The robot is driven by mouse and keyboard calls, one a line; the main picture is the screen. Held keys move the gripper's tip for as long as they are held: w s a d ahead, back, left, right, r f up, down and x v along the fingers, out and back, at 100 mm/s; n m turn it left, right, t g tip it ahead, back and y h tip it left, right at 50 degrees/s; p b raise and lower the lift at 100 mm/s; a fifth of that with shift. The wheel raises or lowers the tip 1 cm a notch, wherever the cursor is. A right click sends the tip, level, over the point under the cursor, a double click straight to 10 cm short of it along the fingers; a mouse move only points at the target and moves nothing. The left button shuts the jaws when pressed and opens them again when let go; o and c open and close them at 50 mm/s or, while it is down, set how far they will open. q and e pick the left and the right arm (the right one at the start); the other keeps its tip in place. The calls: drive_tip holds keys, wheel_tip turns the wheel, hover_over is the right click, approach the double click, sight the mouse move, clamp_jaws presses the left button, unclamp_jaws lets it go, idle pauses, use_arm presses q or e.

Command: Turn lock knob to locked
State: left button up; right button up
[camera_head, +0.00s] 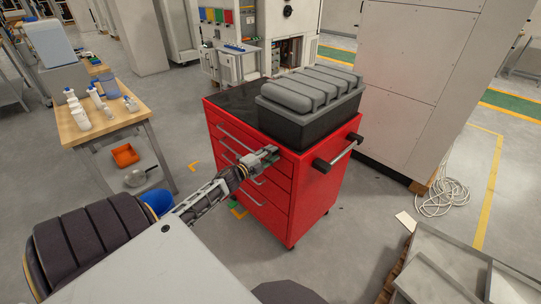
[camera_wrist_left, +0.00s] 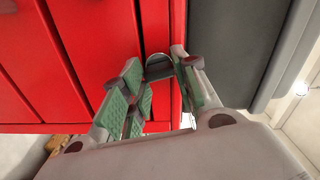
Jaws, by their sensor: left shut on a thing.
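The red tool cabinet (camera_head: 282,205) stands in the middle of the head view, its drawer front facing me. My left gripper (camera_head: 266,156) reaches up to the upper right part of that front. In the left wrist view the lock knob (camera_wrist_left: 159,67) is a small dark rounded piece on the red face. The green-padded fingers of my left gripper (camera_wrist_left: 161,72) are on either side of it, shut on it. In the head view the gripper hides the knob. Which way the knob is turned cannot be told. My right gripper is not in view.
A grey ribbed case (camera_head: 310,100) sits on the cabinet top, and a push handle (camera_head: 337,153) sticks out at the right side. A wooden table (camera_head: 100,120) with white bottles stands at left. Metal trays (camera_head: 440,262) lie at lower right. Floor left of the cabinet is mostly clear.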

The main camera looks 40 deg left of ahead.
use_arm(q)
drive_tip(key=shift+f+m, duration=0.15)
drive_tip(key=shift+m, duration=1.25)
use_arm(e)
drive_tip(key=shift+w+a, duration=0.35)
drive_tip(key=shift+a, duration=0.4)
use_arm(q)
drive_tip(key=o, duration=1)
drive_tip(key=shift+s+a, duration=0.15)
drive_tip(key=shift+s, duration=1.85)
drive_tip(key=shift+s+a, duration=0.2)
drive_tip(key=shift+s, duration=1.8)
drive_tip(key=shift+s+a, duration=0.15)
drive_tip(key=shift+s, duration=1.85)
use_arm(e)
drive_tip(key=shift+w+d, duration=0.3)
